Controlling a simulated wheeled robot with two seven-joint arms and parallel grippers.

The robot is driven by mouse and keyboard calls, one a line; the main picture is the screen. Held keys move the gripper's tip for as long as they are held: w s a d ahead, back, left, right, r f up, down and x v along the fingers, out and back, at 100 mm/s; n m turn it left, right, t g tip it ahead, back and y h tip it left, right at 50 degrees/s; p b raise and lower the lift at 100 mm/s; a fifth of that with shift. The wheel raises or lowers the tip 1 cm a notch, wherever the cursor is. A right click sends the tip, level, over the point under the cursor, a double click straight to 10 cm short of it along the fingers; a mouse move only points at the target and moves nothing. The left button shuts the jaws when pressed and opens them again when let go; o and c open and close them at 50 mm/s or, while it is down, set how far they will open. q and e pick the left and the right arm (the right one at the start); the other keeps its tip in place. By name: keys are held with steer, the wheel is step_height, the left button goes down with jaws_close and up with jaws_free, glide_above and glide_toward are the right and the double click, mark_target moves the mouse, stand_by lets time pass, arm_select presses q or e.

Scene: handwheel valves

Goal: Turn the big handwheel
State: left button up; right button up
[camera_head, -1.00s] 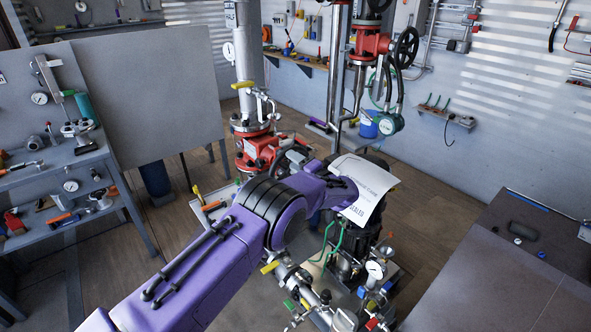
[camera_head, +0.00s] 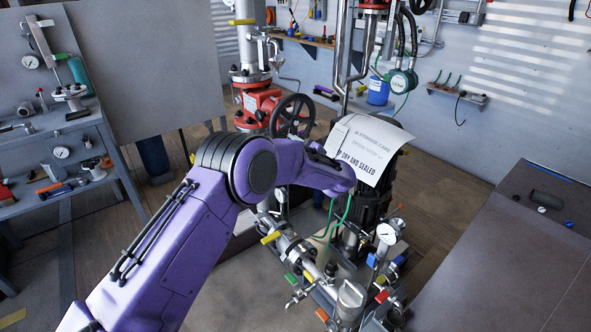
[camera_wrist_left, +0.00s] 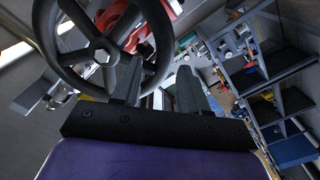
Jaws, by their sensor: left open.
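The big handwheel (camera_head: 293,116) is dark, round and spoked. It sits on the red valve body (camera_head: 262,101) behind my left forearm in the head view. In the left wrist view the handwheel (camera_wrist_left: 75,55) fills the upper left, with thick spokes and a central hub. My left gripper (camera_wrist_left: 158,68) is open, its two dark fingers pointing toward the right part of the rim. The rim appears between and behind the fingertips; contact cannot be told. In the head view my purple wrist hides most of the gripper. My right gripper is not in view.
A paper sheet (camera_head: 366,150) hangs over a dark motor (camera_head: 372,207) right of my wrist. Pipework with a gauge (camera_head: 386,233) stands below it. A grey shelf unit (camera_head: 75,130) is at left and a dark bench (camera_head: 500,260) at right.

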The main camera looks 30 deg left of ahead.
arm_select(q)
steer(key=n+b, duration=0.1)
steer(key=w+f+n+b, duration=0.1)
steer(key=n+b, duration=0.2)
steer(key=shift+w+d+f, duration=0.2)
steer(key=shift+w+d, duration=0.15)
steer(key=shift+w, duration=0.05)
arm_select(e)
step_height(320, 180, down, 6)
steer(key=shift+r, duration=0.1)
arm_select(q)
steer(key=shift+x, duration=1.75)
jaws_close()
steer(key=r+m+p, duration=0.1)
steer(key=p, duration=0.2)
steer(key=s+r+m+p, duration=0.1)
steer(key=m+p, duration=0.1)
steer(key=p, duration=0.2)
steer(key=shift+s+a+m, duration=0.25)
steer(key=shift+s+m, duration=0.05)
steer(key=shift+c, duration=1.6)
jaws_free()
steer(key=shift+s+m+p, duration=0.1)
steer(key=shift+m+p, duration=0.2)
steer(key=shift+p, duration=0.05)
steer(key=o, duration=0.3)
steer(key=shift+f+b, duration=0.3)
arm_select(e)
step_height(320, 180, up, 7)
